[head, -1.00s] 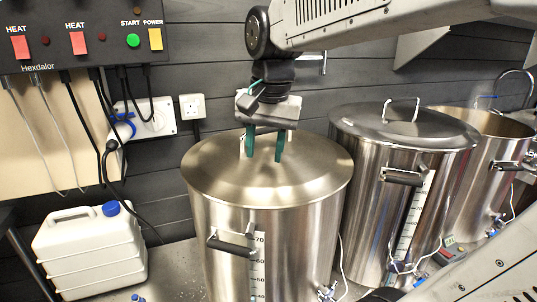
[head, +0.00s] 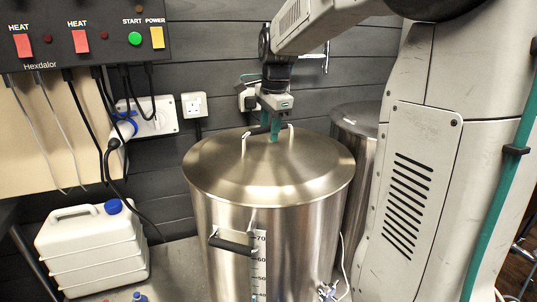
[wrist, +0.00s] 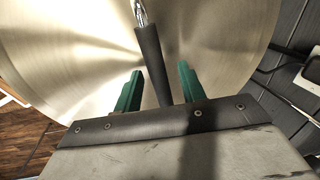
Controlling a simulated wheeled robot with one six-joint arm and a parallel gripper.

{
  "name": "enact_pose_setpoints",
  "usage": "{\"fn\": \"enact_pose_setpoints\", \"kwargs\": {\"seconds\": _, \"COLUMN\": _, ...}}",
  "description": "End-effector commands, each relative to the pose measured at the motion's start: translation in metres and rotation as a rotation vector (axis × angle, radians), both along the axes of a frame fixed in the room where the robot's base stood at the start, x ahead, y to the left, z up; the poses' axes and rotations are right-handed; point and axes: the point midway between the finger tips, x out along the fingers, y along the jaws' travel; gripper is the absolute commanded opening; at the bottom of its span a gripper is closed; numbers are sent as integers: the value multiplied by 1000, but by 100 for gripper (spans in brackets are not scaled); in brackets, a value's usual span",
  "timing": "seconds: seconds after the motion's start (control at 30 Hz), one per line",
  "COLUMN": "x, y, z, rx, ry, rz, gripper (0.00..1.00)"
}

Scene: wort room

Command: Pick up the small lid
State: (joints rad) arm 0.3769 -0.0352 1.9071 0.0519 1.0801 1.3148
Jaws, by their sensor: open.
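A round brushed-steel lid (head: 235,170) sits flat on the nearest steel pot (head: 225,215). Its raised handle (head: 257,131), metal ends with a dark grip, stands at the far middle of the lid. My gripper (head: 270,126) is over the handle, open, with green fingers pointing down. In the wrist view, my gripper (wrist: 160,72) has one finger on each side of the dark handle (wrist: 152,62), with the lid (wrist: 210,35) behind. I cannot tell whether a finger touches the handle.
A second lidded pot (head: 362,122) stands behind on the right, mostly hidden by my arm. A control panel (head: 85,35) with hanging cables is on the left wall. A white canister (head: 90,245) with a blue cap stands at the left.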

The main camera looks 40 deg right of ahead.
Motion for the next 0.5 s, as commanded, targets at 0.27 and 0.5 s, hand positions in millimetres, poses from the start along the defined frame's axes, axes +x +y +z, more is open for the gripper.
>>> {"fn": "enact_pose_setpoints", "kwargs": {"seconds": 0.27, "x": 2, "y": 0, "z": -8, "rx": 0, "ry": -1, "rz": 1, "gripper": 40}}
{"fn": "enact_pose_setpoints", "kwargs": {"seconds": 0.5, "x": 2, "y": 0, "z": -9, "rx": 0, "ry": -1, "rz": 1, "gripper": 40}}
